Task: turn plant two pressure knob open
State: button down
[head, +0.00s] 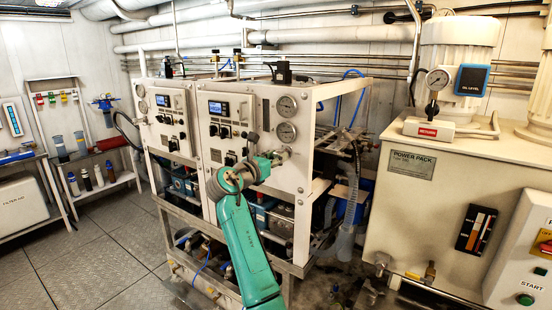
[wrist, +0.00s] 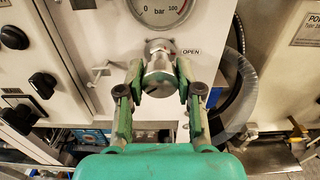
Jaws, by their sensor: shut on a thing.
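The pressure knob (wrist: 160,70) is a silver metal knob on the white panel in the wrist view, below a round bar gauge (wrist: 165,8). An "OPEN" label (wrist: 191,51) is printed to its right. My gripper (wrist: 160,85) is shut on the knob, with a green finger on each side of it. In the head view my gripper (head: 277,158) reaches the right part of the nearer plant panel (head: 285,175), below two stacked gauges (head: 286,118). The knob's far side and its mark, if any, cannot be made out.
A grey hose (wrist: 240,85) hangs to the right of the panel. A power pack tank (head: 420,200) stands at the right in the head view. The floor (head: 100,265) at the left is clear.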

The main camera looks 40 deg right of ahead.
jog(key=shift+f+n, duration=0.15)
jog(key=shift+n, duration=0.65)
jog(key=c, duration=0.7)
grip_release()
jog(key=shift+c, duration=0.2)
jog(key=shift+a, duration=0.1)
jog(key=v, duration=1.2)
